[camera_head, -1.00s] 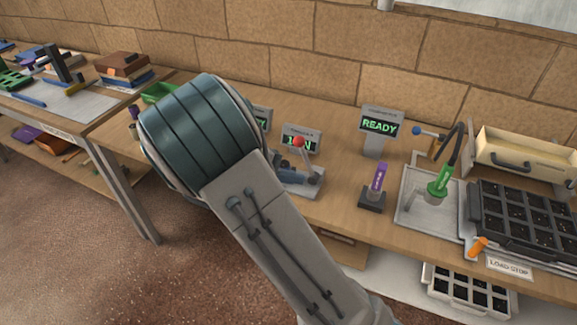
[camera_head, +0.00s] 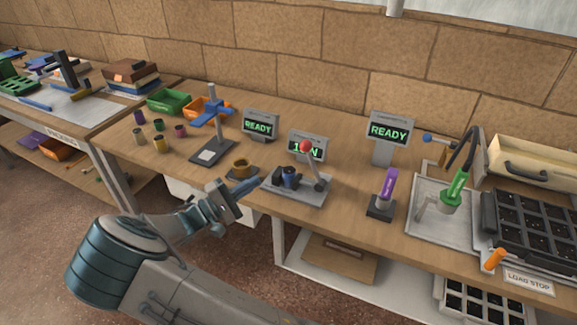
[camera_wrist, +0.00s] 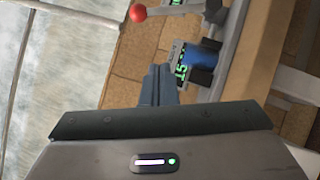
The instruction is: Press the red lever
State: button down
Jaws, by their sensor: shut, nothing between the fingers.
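The red lever is a red ball (camera_head: 306,146) on an upright metal arm at the right of a small grey press (camera_head: 300,187) on the bench. A blue cylindrical part (camera_head: 290,176) sits in the press left of the lever. My gripper (camera_head: 252,184) is shut and empty, in front of and left of the press, apart from the lever. In the wrist view the red ball (camera_wrist: 138,13) shows at the top, left of my shut fingertips (camera_wrist: 160,70). The press's lower parts are partly cut off in the wrist view.
A display (camera_head: 305,147) stands behind the lever, partly hidden by it. READY displays (camera_head: 260,125) (camera_head: 389,131) stand either side. A brown ring (camera_head: 241,168) is close to my gripper. A purple-handled tool (camera_head: 388,187) stands right of the press, with bare bench between them.

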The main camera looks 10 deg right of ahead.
aim_at(314, 166)
jog(key=p+x, duration=0.1)
jog(key=x, duration=0.9)
jog(key=shift+w+d+r, duration=0.1)
jog(key=shift+d, duration=0.1)
jog(key=shift+s+d+r+p, duration=0.15)
jog(key=shift+s+d+r, duration=0.1)
jog(key=shift+d, duration=0.25)
jog(key=shift+s+d+r+p, duration=0.15)
jog(key=shift+s+d, duration=0.15)
jog(key=shift+d, duration=0.2)
jog(key=shift+s+d+r+p, duration=0.15)
jog(key=shift+s+d+r, duration=0.1)
jog(key=shift+d, duration=0.25)
